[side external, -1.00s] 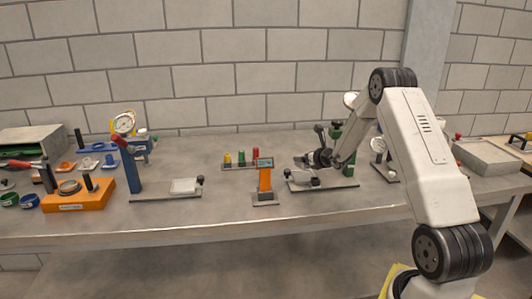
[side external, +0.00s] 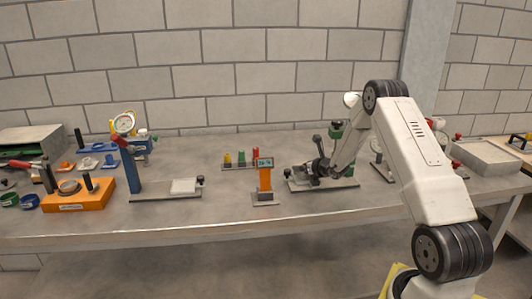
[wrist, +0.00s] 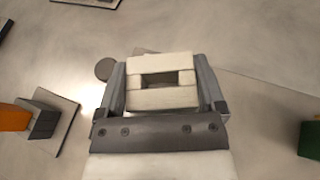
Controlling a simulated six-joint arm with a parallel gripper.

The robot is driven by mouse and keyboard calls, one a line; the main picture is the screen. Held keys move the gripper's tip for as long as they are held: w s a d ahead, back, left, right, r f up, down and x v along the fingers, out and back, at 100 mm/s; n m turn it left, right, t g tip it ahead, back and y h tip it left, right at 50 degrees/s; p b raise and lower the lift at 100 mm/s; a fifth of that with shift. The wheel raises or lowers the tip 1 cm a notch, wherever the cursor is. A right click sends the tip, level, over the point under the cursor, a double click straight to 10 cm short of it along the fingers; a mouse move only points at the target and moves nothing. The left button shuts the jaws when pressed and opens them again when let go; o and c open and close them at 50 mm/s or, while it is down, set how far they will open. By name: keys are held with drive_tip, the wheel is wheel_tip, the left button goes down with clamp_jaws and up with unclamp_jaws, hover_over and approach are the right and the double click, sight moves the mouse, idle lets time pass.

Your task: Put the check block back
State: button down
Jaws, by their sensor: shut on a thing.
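The check block, a cream block with a rectangular window through it (wrist: 162,97), is between the two grey fingers of my gripper (wrist: 162,85) in the wrist view. The jaws are shut on its sides. The block cannot be made out there. Whether it touches a surface below is not clear.
An orange display stand (side external: 265,180) is left of my gripper, and it shows at the wrist view's left edge (wrist: 13,117). A dark round disc (wrist: 105,69) lies near the left finger.

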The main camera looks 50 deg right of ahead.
drive_tip(key=shift+f, duration=0.25)
drive_tip(key=shift+s+a+f, duration=0.1)
drive_tip(key=shift+f, duration=0.25)
unclamp_jaws()
drive_tip(key=shift+f, duration=0.1)
drive_tip(key=shift+r, duration=0.6)
drive_tip(key=shift+v, duration=0.8)
drive_tip(key=v, duration=1)
drive_tip(key=shift+r, duration=0.35)
